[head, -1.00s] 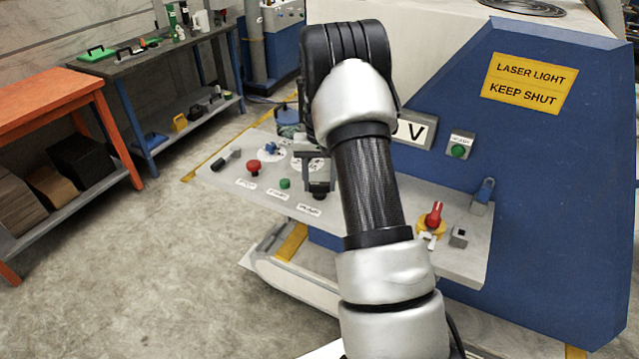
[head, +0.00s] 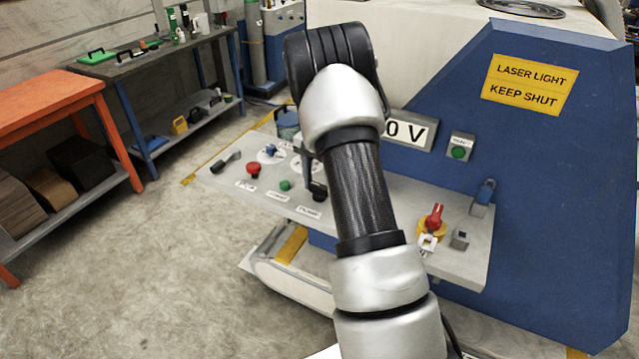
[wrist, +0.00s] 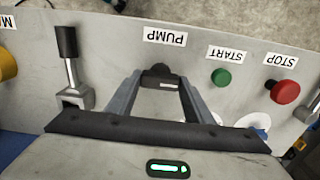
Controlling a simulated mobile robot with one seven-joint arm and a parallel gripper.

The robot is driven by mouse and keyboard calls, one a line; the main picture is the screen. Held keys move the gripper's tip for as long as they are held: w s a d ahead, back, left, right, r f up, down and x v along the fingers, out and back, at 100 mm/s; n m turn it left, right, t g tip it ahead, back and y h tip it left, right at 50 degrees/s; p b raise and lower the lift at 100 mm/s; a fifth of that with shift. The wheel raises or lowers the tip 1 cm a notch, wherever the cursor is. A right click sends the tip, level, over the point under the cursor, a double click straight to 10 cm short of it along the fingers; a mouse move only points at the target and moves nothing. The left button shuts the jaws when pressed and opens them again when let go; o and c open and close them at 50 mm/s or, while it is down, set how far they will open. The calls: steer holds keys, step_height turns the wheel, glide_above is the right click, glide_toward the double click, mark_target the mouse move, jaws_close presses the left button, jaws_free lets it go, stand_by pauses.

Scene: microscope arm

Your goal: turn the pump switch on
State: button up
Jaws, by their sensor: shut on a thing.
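The pump switch is a black knob (wrist: 160,74) beside an upside-down PUMP label (wrist: 165,37) in the wrist view. In the head view the black switch (head: 319,192) stands above its label, just left of my forearm. My gripper (wrist: 160,82) has its two grey fingers on either side of the knob, shut on it. In the head view my arm hides most of my gripper. I cannot tell from these frames whether the switch is on or off.
On the panel are a green START button (wrist: 221,77), a red STOP button (wrist: 285,91) and a black-handled lever (wrist: 67,60) close beside my gripper. A red-and-yellow rotary switch (head: 432,220) is further right. Floor left of the panel is clear.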

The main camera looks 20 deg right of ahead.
steer(key=o, duration=1)
steer(key=shift+o, duration=0.2)
steer(key=shift+r, duration=0.1)
step_height(320, 180, up, 17)
steer(key=shift+r, duration=0.15)
